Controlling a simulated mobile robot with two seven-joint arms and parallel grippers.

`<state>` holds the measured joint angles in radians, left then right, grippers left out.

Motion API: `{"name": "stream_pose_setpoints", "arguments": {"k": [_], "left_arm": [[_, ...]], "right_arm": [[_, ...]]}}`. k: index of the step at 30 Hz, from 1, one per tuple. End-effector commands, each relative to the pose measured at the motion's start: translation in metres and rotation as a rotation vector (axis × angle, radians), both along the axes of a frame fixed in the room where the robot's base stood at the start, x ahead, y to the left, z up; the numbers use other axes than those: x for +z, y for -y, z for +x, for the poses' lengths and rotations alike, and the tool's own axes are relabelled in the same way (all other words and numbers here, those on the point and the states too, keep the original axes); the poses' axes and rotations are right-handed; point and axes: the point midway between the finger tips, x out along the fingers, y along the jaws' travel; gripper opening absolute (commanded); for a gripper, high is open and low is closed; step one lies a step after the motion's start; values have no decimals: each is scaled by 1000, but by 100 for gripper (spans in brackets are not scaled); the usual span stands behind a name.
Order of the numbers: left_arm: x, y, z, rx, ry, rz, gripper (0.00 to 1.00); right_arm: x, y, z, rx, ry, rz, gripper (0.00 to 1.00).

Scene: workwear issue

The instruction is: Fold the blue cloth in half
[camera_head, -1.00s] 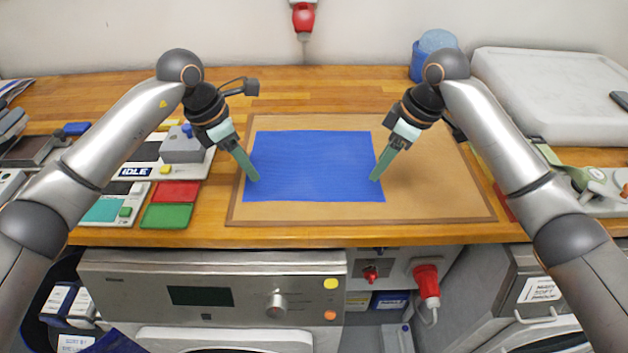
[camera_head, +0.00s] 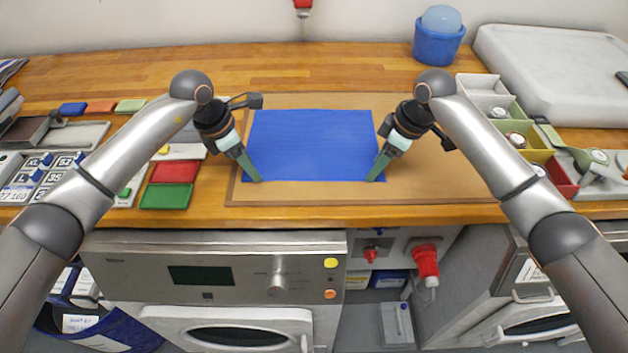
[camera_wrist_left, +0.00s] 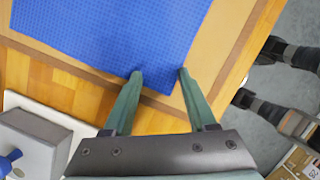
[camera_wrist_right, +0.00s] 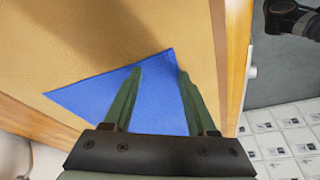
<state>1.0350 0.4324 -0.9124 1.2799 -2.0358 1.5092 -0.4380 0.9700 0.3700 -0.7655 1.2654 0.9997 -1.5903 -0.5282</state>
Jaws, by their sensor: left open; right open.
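The blue cloth (camera_head: 315,143) lies flat and unfolded on the tan board (camera_head: 440,185). My left gripper (camera_head: 256,180) is at the cloth's near left corner, and my right gripper (camera_head: 372,178) is at its near right corner. In the left wrist view my left gripper (camera_wrist_left: 158,75) is open, with its fingertips on either side of the cloth's corner (camera_wrist_left: 110,40). In the right wrist view my right gripper (camera_wrist_right: 160,75) is open, with the cloth's corner (camera_wrist_right: 158,100) showing between its fingers. Neither gripper visibly pinches the cloth.
Red (camera_head: 174,171) and green (camera_head: 166,196) pads lie left of the board. A blue tub (camera_head: 438,45) and a white case (camera_head: 550,70) stand at the back right. Colored bins (camera_head: 500,120) stand right of the board, behind my right arm. A washing machine (camera_head: 215,270) is below the counter edge.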

Motion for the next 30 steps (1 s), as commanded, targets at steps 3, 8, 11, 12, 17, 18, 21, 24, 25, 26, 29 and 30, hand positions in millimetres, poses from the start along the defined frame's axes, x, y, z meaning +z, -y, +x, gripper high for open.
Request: {"name": "stream_pose_setpoints", "arguments": {"k": [3,8,11,12,17,18,21,24,25,26,29,30], "left_arm": [[0,0,0,0,0,0,57],[-5,0,0,0,-1,0,57],[-3,0,0,0,-1,0,52],[-3,0,0,0,-1,0,50],[-3,0,0,1,-2,0,41],[-3,0,0,1,-2,0,39],[-3,0,0,1,-2,0,33],[-3,0,0,1,-2,0,28],[-3,0,0,1,-2,0,26],[-3,0,0,1,-2,0,24],[-3,0,0,1,-2,0,19],[-3,0,0,1,-2,1,16]], "right_arm": [[0,0,0,0,0,0,57],[-5,0,0,0,0,0,57],[-2,0,0,1,0,0,52],[-3,0,0,0,-1,0,50],[-3,0,0,0,-1,0,41],[-3,0,0,0,-1,0,39],[-3,0,0,0,-1,0,33],[-3,0,0,0,-1,0,28],[-3,0,0,0,-1,0,26],[-3,0,0,0,-1,0,24],[-3,0,0,0,-1,0,19],[-3,0,0,0,-1,0,16]]}}
